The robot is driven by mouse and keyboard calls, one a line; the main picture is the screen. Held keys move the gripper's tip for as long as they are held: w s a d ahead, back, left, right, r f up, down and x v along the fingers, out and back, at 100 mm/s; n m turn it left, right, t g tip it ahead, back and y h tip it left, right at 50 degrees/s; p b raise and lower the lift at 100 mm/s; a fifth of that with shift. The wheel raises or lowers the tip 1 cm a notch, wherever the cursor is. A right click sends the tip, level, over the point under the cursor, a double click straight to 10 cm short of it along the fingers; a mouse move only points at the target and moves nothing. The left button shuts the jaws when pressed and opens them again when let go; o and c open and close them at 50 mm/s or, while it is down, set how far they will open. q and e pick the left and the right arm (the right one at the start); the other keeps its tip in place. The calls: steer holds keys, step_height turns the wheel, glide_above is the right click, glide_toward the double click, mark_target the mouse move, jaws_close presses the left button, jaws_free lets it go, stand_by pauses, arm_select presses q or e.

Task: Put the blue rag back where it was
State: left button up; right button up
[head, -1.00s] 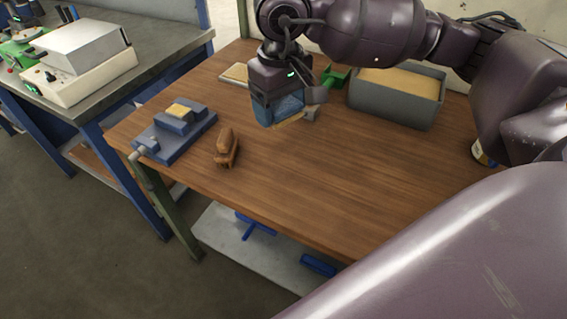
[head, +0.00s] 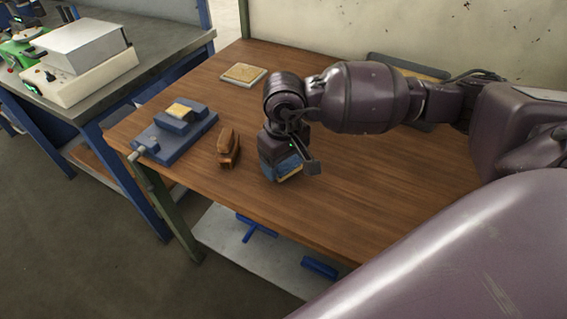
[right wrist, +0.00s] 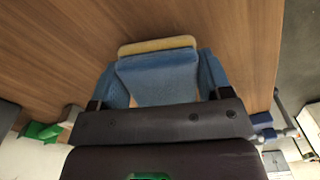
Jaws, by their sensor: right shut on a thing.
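The blue rag (head: 287,165) is in my right gripper (head: 290,171), which is shut on it, over the middle of the wooden bench, just right of a brown wooden block-like tool. In the right wrist view the rag (right wrist: 158,72) fills the space between the fingers of the right gripper (right wrist: 160,88), with a tan edge showing at its far end. I cannot tell whether the rag touches the bench top. My left gripper is not in view.
The brown tool (head: 228,148) and a blue vise (head: 172,140) stand left on the bench (head: 330,215). A tan pad (head: 243,73) lies at the back left. A grey bin (head: 385,60) is partly hidden behind my right arm. The bench front is clear.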

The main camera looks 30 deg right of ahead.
steer(key=shift+f, duration=0.55)
steer(key=shift+f, duration=0.1)
steer(key=shift+f, duration=0.15)
steer(key=o, duration=0.9)
step_height(320, 180, up, 12)
steer(key=shift+r+p, duration=0.25)
steer(key=shift+p, duration=0.05)
